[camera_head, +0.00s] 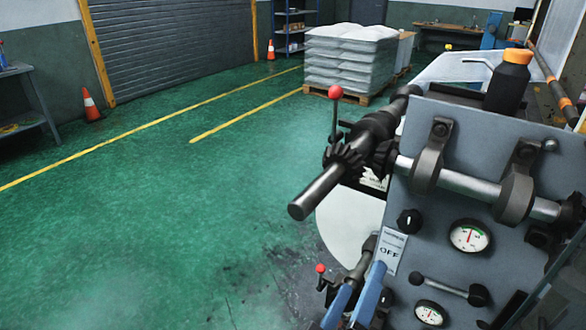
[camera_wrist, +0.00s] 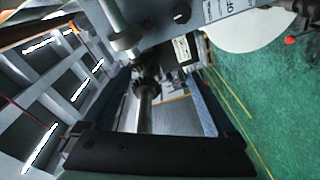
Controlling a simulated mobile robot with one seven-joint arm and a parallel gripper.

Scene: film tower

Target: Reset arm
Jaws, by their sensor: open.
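In the wrist view my gripper (camera_wrist: 160,88) is open, with its dark crossbar along the bottom and its fingers spread to either side. Between the fingers I see a dark round shaft (camera_wrist: 146,112) with a toothed collar, partly hidden by the crossbar; contact cannot be told. In the head view this shaft (camera_head: 318,192) sticks out from the grey machine (camera_head: 440,225) toward the lower left. I cannot make out my gripper clearly in the head view. No held object shows.
The machine carries gauges (camera_head: 469,237), an OFF label (camera_head: 390,254), a red-knobbed lever (camera_head: 335,92) and a black bottle with orange cap (camera_head: 508,82). A pallet of white sacks (camera_head: 348,60) and a cone (camera_head: 91,107) stand farther back. Green floor (camera_head: 150,220) at left is clear.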

